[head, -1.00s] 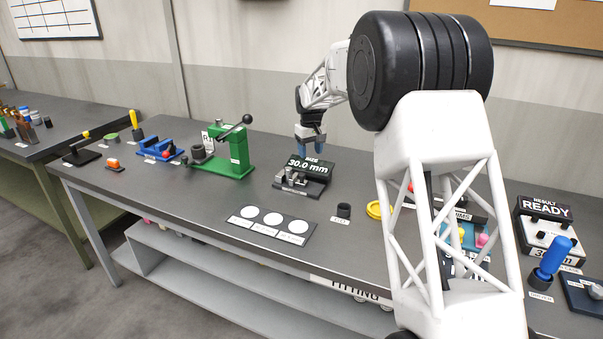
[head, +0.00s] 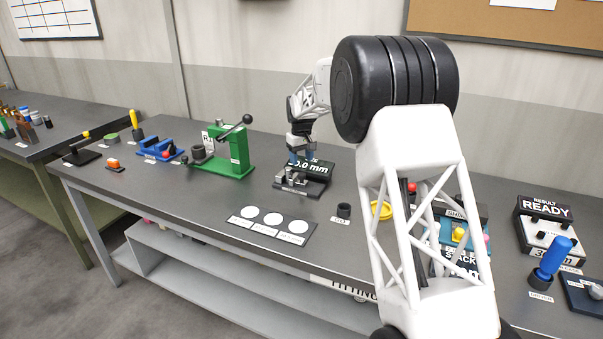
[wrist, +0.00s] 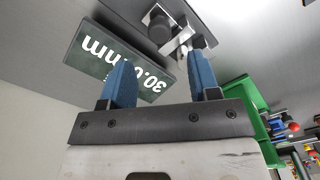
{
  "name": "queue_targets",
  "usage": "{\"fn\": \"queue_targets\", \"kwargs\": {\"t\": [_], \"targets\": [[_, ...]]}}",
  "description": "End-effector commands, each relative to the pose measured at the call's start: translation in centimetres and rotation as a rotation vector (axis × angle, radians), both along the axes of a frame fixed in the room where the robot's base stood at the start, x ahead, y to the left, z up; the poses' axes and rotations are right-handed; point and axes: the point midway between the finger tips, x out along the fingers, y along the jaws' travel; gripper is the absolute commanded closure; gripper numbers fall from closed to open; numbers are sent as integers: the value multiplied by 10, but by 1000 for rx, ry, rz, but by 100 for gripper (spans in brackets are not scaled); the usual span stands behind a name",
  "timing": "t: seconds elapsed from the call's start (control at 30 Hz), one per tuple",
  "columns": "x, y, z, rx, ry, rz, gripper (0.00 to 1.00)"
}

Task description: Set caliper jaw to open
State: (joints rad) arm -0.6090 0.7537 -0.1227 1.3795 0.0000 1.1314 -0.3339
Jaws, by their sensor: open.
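The caliper (head: 300,187) is a small grey metal device with a dark display (head: 318,170) behind it, on the grey bench right of the green press. The display reads 30.0 mm, partly covered by my gripper in the head view. My gripper (head: 303,160) is just above the caliper, pointing down. In the wrist view its two blue fingers (wrist: 160,75) are apart with nothing between them. The display (wrist: 130,55) lies beyond the left finger, and the caliper's metal bar with a dark knob (wrist: 162,28) lies just past the fingertips. Contact cannot be told.
A green press (head: 233,155) stands left of the caliper. A plate with three white discs (head: 273,222) lies in front, and a small black cup (head: 343,210) stands to the right. A yellow ring (head: 380,209) and a READY box (head: 545,225) are further right.

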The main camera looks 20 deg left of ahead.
Motion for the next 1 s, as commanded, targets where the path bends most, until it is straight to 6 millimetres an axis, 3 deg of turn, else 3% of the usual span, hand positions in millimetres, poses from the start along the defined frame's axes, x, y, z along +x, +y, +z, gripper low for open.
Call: {"fn": "queue_targets", "kwargs": {"t": [0.5, 0.93, 1.0], "targets": [[0, 0, -55, 0, 0, 0, 44], [0, 0, -63, 0, 0, 0, 44], [0, 0, -63, 0, 0, 0, 52]]}}
